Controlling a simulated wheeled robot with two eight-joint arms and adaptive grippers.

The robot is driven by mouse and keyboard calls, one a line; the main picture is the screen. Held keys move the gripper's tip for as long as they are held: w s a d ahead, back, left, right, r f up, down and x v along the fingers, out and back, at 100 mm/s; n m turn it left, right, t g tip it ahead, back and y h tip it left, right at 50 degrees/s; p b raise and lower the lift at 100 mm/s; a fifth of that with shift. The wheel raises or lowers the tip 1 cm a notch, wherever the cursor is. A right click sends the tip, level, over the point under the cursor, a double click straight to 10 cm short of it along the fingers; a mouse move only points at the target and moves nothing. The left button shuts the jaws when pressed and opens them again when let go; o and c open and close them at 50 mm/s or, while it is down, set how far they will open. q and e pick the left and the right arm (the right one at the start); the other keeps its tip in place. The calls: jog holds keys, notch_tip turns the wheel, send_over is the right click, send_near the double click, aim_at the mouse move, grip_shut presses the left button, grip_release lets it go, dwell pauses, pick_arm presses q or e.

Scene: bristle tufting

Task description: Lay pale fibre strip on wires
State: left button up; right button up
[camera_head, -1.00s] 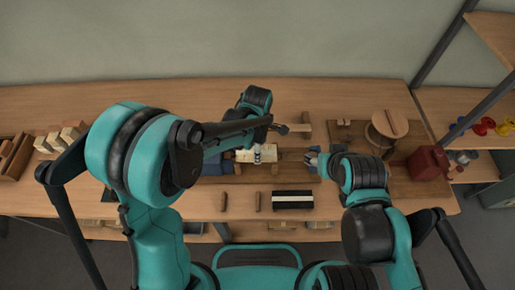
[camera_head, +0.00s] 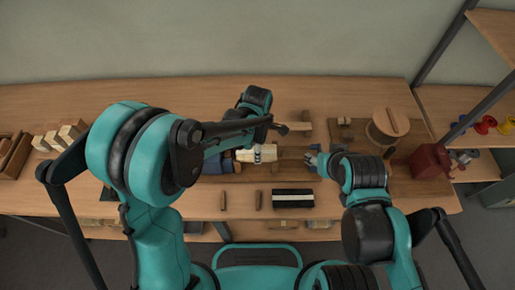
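My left gripper (camera_head: 259,154) points down at the middle of the bench, over or on a pale, light-coloured piece (camera_head: 243,157). I cannot tell whether this piece is the fibre strip, or whether the fingers hold it. My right gripper (camera_head: 312,158) is low at the right end of a brown board (camera_head: 287,161); its fingers are too small to read. A dark block with a pale stripe along it (camera_head: 293,199) lies near the front of the bench; the stripe may be pale fibre. The wires are too small to make out.
Two short brown pegs (camera_head: 258,200) stand or lie left of the dark block. A round wooden piece (camera_head: 388,127) and a dark red container (camera_head: 430,161) are at the right. Wooden blocks (camera_head: 60,134) sit at the left. The back of the bench is mostly clear.

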pick_arm(q)
jog(key=shift+f, duration=0.1)
jog(key=o, duration=1.2)
notch_tip(320, 180, up, 12)
